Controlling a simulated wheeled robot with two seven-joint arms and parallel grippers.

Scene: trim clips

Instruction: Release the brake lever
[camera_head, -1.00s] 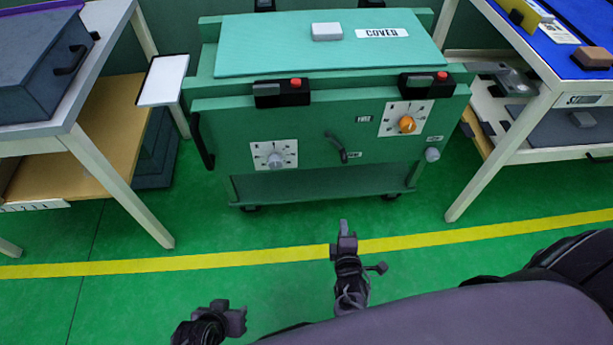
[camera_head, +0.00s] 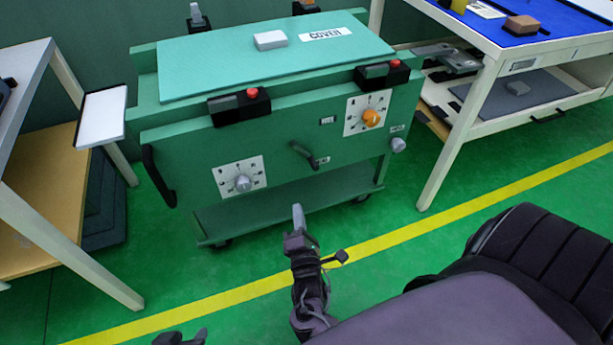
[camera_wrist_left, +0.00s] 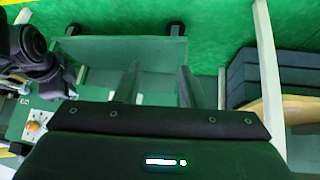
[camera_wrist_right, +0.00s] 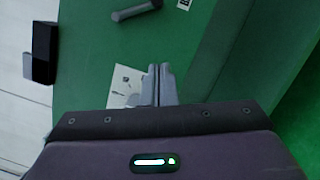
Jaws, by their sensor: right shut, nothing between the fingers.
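A dark lever (camera_head: 303,152) sits at the middle of the green cart's front (camera_head: 275,170), beside a small label too small to read. It hangs at a slant. A dark grey lever (camera_wrist_right: 135,10) also shows at the top of the right wrist view. My right gripper (camera_head: 298,218) is shut and empty, in front of the cart and below the lever; its closed fingertips (camera_wrist_right: 160,85) show apart from the lever in the right wrist view. My left gripper (camera_head: 182,338) is low at the bottom edge, with parted, empty fingers (camera_wrist_left: 160,85) in its wrist view.
The cart front also has a dial with a grey knob (camera_head: 242,183), a dial with an orange knob (camera_head: 371,118), a side knob (camera_head: 398,145) and a black handle (camera_head: 158,177). Tables stand left (camera_head: 70,255) and right (camera_head: 455,135). The floor before the cart is clear.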

